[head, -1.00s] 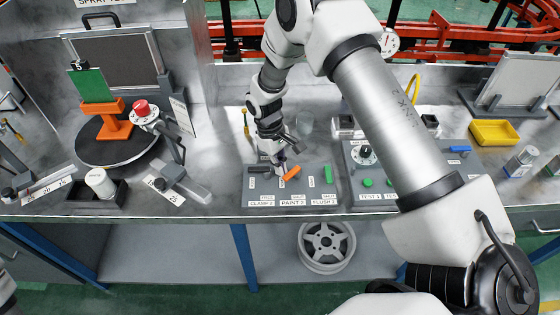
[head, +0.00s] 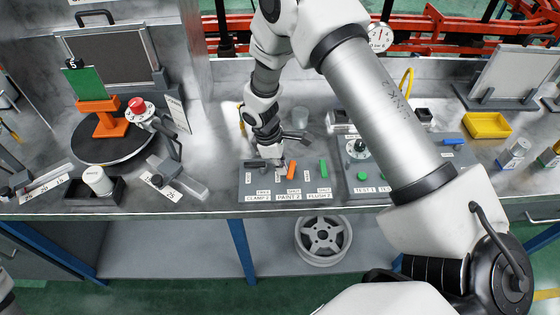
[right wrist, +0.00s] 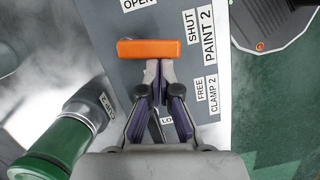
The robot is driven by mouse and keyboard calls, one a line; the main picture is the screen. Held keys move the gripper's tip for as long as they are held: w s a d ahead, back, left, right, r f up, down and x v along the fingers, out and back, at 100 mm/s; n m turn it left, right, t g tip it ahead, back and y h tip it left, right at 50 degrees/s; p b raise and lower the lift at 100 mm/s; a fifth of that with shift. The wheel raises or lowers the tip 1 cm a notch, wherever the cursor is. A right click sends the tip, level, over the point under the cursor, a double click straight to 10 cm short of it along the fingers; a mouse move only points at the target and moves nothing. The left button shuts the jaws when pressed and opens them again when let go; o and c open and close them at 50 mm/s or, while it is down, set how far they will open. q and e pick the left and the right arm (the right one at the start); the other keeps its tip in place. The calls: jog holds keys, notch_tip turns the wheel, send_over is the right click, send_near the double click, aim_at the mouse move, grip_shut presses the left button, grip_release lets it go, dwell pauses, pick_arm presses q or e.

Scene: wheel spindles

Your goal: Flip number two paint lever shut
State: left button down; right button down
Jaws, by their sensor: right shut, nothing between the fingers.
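The orange paint lever (head: 291,169) sits above the PAINT 2 label on the grey lever panel (head: 250,189). It lies front to back, with its near end toward the SHUT label. In the right wrist view the lever (right wrist: 149,49) lies across the picture, its right end facing the SHUT label (right wrist: 193,52), while the OPEN label (right wrist: 138,3) is above. My right gripper (head: 279,173) is at the lever's left side, low over the panel. Its closed fingertips (right wrist: 158,64) meet the lever's side, apparently touching, with nothing between them. My left gripper is out of view.
A green lever (head: 323,168) stands right of the orange one, and a dark clamp lever (head: 257,163) is on the left. A second panel with a dial and green buttons (head: 362,191) adjoins on the right. A yellow tray (head: 487,125) is farther right.

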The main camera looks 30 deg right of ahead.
jog(key=shift+w+d, duration=0.1)
jog(key=shift+d, duration=0.4)
jog(key=shift+r, duration=0.1)
jog(key=p+v, duration=0.8)
jog(key=v, duration=0.1)
jog(key=shift+a+r, duration=0.3)
jog(key=shift+r, duration=0.1)
